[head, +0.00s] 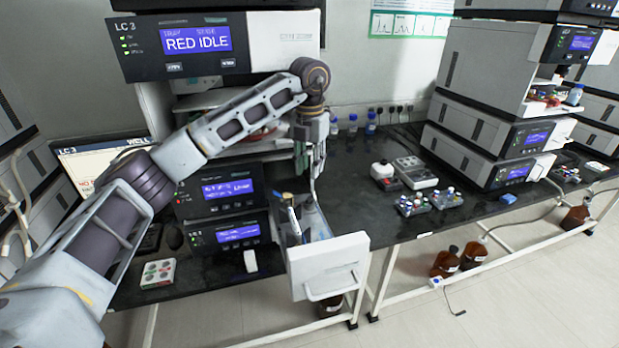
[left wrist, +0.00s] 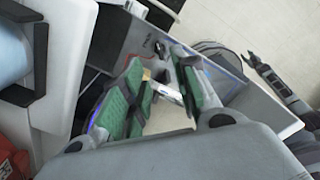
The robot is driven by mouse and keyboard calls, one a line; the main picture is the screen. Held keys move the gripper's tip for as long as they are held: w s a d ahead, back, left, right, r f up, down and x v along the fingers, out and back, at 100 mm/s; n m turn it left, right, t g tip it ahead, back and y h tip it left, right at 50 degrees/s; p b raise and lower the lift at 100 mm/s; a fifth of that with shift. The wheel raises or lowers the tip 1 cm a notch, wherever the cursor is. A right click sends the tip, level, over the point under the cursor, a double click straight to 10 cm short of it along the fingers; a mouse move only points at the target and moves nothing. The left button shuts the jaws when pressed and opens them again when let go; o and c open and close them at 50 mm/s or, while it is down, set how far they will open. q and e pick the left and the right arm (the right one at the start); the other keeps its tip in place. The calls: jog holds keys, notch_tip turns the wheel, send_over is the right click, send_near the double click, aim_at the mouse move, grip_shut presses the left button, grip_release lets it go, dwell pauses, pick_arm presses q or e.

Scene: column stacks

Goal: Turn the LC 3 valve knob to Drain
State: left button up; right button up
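The LC 3 stack stands at the left in the head view, and its top module (head: 190,45) reads "RED IDLE". My left gripper (head: 313,180) points down beside the stack's right side, above an open drawer (head: 330,268). In the left wrist view my left gripper (left wrist: 160,95) has its green pads apart. A pale bar with a yellowish end (left wrist: 168,92) shows between them; I cannot tell if it touches either pad. A small dark knob-like part (left wrist: 161,48) is on a grey panel beyond the fingers. I cannot tell if it is the valve knob. My right gripper (left wrist: 264,70) shows small, fingers apart.
The drawer holds a pale bottle (head: 315,222). A monitor (head: 95,165) stands at the left. Vial racks (head: 446,198) and a small keypad device (head: 415,172) sit on the dark bench to the right, before another stack (head: 490,155).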

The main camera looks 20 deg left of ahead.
pick_arm(q)
jog(key=shift+r, duration=1.25)
